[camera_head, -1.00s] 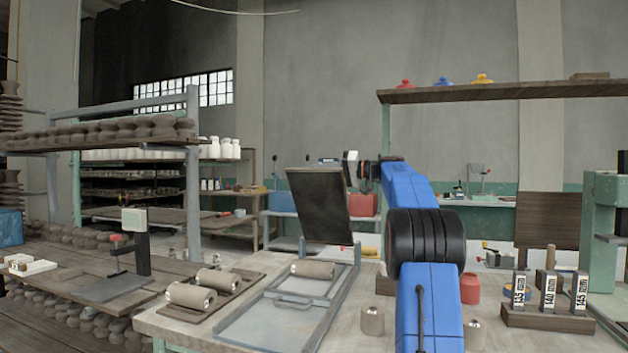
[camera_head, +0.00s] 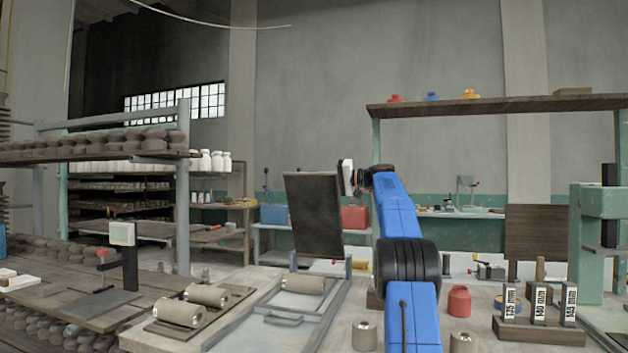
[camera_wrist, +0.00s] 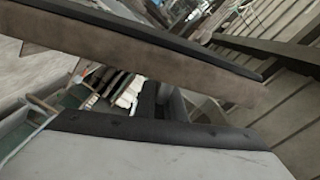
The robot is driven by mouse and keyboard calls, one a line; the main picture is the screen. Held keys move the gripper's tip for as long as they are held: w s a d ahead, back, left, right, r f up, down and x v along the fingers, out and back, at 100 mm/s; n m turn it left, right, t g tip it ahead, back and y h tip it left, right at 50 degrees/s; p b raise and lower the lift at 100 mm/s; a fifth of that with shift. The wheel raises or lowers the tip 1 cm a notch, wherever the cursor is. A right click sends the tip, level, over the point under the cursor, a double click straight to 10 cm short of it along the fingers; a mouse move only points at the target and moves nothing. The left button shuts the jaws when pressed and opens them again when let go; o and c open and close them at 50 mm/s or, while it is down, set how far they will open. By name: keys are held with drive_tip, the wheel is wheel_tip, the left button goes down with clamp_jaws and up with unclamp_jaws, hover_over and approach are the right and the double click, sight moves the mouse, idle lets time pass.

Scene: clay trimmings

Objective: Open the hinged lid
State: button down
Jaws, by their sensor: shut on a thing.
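The hinged lid (camera_head: 314,215) is a dark, flat panel standing steeply raised behind a low metal frame (camera_head: 272,333) with a handle (camera_head: 284,320) at its front. My gripper (camera_head: 347,178) is at the lid's upper right edge, shut on it; the fingertips are small and partly hidden in the head view. In the wrist view, a long brown board with a dark edge (camera_wrist: 150,48), which looks like the lid, crosses in front of my gripper (camera_wrist: 160,100). A clay roll (camera_head: 303,285) lies inside the frame, below the lid.
Clay rolls on a board (camera_head: 180,312) lie left of the frame. Small clay cylinders (camera_head: 364,335), a red jar (camera_head: 459,301) and a rack of labelled blocks (camera_head: 540,330) stand to the right.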

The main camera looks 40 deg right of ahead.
drive_tip(key=shift+w+d+f, duration=0.1)
drive_tip(key=shift+d+f, duration=0.1)
drive_tip(key=shift+f, duration=0.15)
drive_tip(key=c, duration=1.8)
unclamp_jaws()
drive_tip(key=shift+d+f, duration=0.1)
drive_tip(key=shift+c, duration=0.2)
drive_tip(key=shift+r, duration=0.2)
drive_tip(key=v, duration=1.7)
drive_tip(key=shift+d, duration=0.1)
